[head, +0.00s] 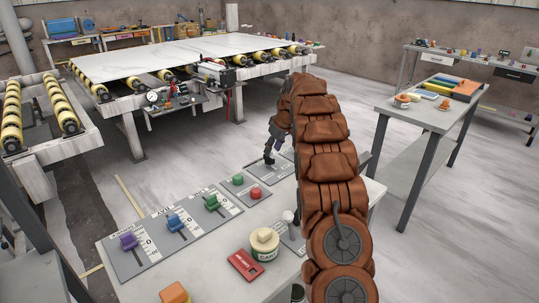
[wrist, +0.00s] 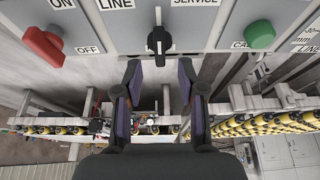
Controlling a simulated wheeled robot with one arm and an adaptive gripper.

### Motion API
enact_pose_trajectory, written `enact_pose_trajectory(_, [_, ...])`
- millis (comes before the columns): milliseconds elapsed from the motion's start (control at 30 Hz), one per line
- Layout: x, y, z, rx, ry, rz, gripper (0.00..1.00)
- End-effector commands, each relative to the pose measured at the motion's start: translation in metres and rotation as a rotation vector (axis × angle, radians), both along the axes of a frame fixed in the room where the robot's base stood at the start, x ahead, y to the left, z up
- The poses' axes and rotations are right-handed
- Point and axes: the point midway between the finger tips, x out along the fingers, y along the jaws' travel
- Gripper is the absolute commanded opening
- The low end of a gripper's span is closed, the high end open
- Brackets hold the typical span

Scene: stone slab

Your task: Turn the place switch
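A black rotary switch (wrist: 159,41) sits on a grey panel, with "LINE" and "SERVICE" labels on either side of it in the wrist view. No label reading "place" is legible. In the head view a dark knob (head: 269,158) shows on the far panel of the control table, just below my gripper (head: 276,142). In the wrist view my gripper (wrist: 160,68) is open, with its purple-padded fingers apart and nothing between them. The black switch lies just beyond the fingertips, roughly centred on the gap. Contact is not visible.
A red handle (wrist: 43,46) marked ON/OFF and a green button (wrist: 260,35) flank the switch. The control table (head: 195,275) also carries purple (head: 128,241), blue (head: 175,223) and green (head: 213,203) sliders, a cream tin (head: 264,244) and a red box (head: 245,264).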

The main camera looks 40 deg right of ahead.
Motion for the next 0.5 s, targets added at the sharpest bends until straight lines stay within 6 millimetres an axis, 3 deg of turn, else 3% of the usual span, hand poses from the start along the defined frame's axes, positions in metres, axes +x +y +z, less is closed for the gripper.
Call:
enact_pose_trajectory(300, [0.016, 0.002, -0.036, -0.001, -0.001, 0.001, 0.4])
enact_pose_trajectory(500, [0.019, 0.002, -0.042, -0.003, -0.004, 0.0, 0.4])
